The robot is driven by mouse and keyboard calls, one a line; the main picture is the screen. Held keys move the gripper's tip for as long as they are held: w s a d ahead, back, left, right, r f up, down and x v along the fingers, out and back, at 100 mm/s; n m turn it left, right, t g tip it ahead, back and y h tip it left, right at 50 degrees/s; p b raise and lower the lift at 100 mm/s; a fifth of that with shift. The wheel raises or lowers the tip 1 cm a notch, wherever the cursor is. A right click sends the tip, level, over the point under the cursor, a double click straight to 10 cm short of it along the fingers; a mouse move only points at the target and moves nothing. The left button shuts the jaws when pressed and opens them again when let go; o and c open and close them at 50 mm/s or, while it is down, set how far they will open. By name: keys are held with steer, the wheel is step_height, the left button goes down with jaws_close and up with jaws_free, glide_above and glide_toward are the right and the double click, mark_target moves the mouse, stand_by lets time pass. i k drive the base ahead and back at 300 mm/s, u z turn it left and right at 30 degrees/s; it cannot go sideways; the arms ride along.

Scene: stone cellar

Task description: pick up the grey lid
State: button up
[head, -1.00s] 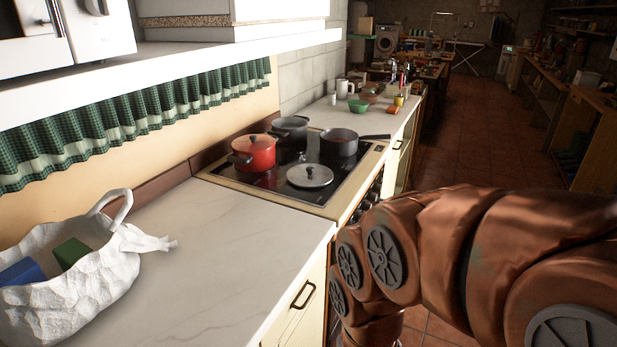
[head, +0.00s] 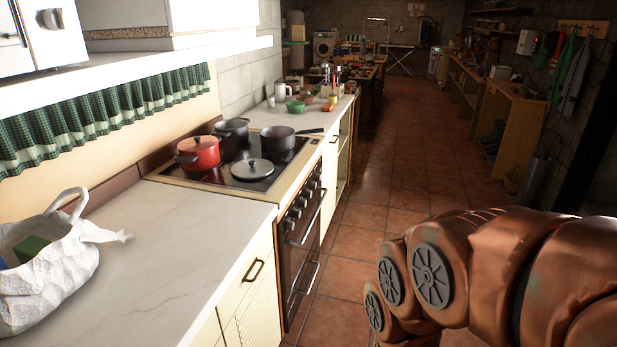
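The grey lid (head: 252,169) is round with a small knob on top. It lies flat on the front part of the dark stove top (head: 216,184), with nothing on it. A red pot (head: 199,153) stands to its left, and dark pots stand behind it. My brown arm shows at the lower right, over the floor and well apart from the stove. My gripper is outside the picture.
A white bag (head: 48,265) stands on the pale counter (head: 165,235) at the left. A shelf (head: 130,65) overhangs the counter. A dark pan (head: 279,139) has its handle pointing right. The tiled floor (head: 390,190) beside the stove is clear.

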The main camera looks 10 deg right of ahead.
mark_target(252, 168)
steer(key=u, duration=0.15)
steer(key=k, duration=0.35)
steer(key=z, duration=1)
steer(key=i, duration=1.5)
steer(key=u, duration=1)
steer(key=i, duration=0.85)
steer(key=u, duration=1.3)
steer(key=i, duration=0.2)
steer(key=u, duration=0.1)
